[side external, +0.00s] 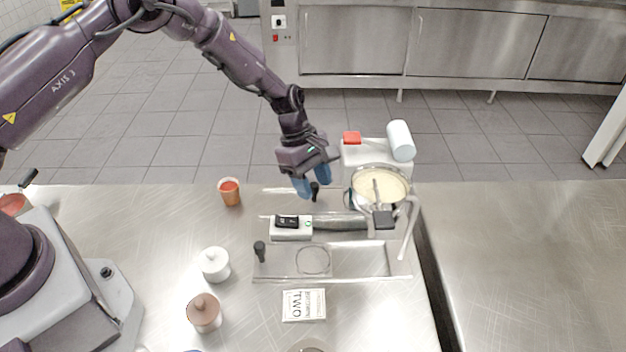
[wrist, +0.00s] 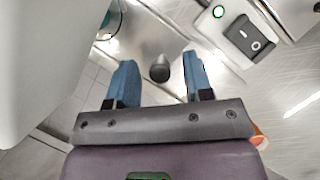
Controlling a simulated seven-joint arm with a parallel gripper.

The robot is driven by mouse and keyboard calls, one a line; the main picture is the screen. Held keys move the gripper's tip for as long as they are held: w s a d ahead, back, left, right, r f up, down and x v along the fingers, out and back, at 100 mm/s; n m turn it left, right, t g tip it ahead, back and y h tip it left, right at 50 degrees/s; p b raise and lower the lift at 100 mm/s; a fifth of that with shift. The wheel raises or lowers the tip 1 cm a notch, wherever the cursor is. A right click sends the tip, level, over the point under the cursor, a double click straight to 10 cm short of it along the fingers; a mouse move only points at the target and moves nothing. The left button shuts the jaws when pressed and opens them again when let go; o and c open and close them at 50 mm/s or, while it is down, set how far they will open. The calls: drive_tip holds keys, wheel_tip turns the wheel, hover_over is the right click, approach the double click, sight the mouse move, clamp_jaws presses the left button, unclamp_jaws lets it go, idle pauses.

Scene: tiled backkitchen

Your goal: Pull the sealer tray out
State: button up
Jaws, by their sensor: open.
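The sealer is a low steel unit with a white control box and black switch (side external: 290,222) in its middle. A steel tray plate (side external: 283,268) with a round opening lies on its near side, with an upright black knob (side external: 259,250) at its left end. A second black knob (side external: 315,194) stands on the far side, at my gripper (side external: 313,184). My gripper is open, its blue fingers pointing down. In the wrist view this far knob (wrist: 160,73) shows between the two spread fingers, with gaps on both sides; contact is not visible. The switch (wrist: 250,38) is at upper right.
A pot of cream-coloured content (side external: 369,181) stands right of the gripper, before a white box with a white roll (side external: 401,141). An orange cup (side external: 229,194) is left of the gripper. A white jar (side external: 214,264), a brown-topped jar (side external: 204,313) and a card (side external: 303,305) are nearer.

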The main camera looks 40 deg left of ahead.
clamp_jaws()
drive_tip(key=s+a, duration=0.7)
drive_tip(key=shift+a, duration=0.15)
drive_tip(key=shift+c, duration=0.8)
unclamp_jaws()
drive_tip(key=shift+s, duration=0.1)
drive_tip(key=shift+o, duration=0.8)
drive_tip(key=shift+r, duration=0.1)
drive_tip(key=v, duration=1.3)
